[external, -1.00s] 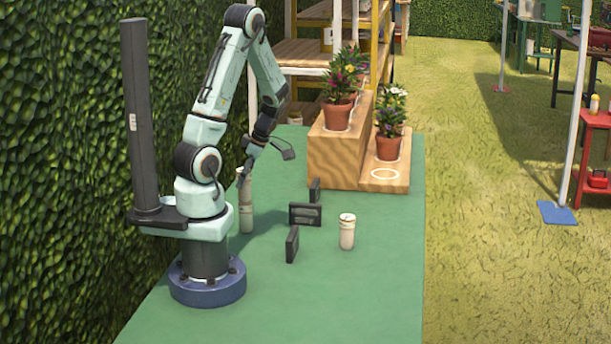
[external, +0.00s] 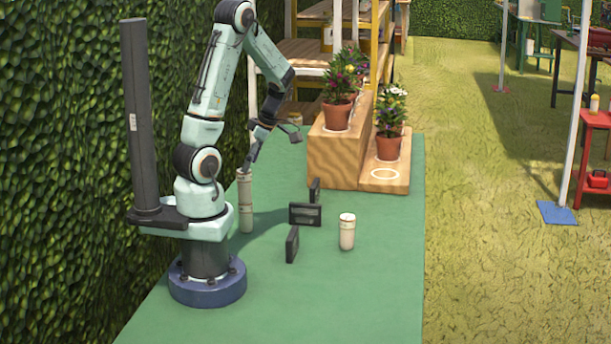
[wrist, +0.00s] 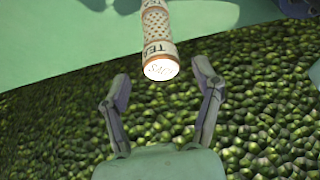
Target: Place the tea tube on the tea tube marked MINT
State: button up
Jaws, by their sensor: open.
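Two pale tea tubes stand one on top of the other beside my arm in the external view, an upper tube (external: 245,187) and a lower tube (external: 246,219). The stack looks upright. A third tea tube (external: 347,233) stands alone to the right. My gripper (external: 248,167) is just above the stack, open and empty. I cannot read the lid word surely, nor any MINT mark.
Several small dark blocks (external: 305,214) stand between the stack and the lone tube. A wooden step stand (external: 335,160) with potted flowers is at the back right. A hedge (external: 60,150) borders the left. The front of the green table (external: 330,300) is clear.

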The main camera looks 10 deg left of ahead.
jog(key=v, duration=0.7)
jog(key=s+a+r+m+h, duration=0.1)
jog(key=s+a+m+h, duration=0.1)
jog(key=s+m, duration=0.5)
jog(key=s+a+m+h, duration=0.1)
jog(key=s+a+m, duration=0.4)
jog(key=s+m, duration=0.3)
jog(key=shift+r+m+h, duration=0.4)
jog(key=shift+m, duration=0.5)
jog(key=shift+w, duration=0.1)
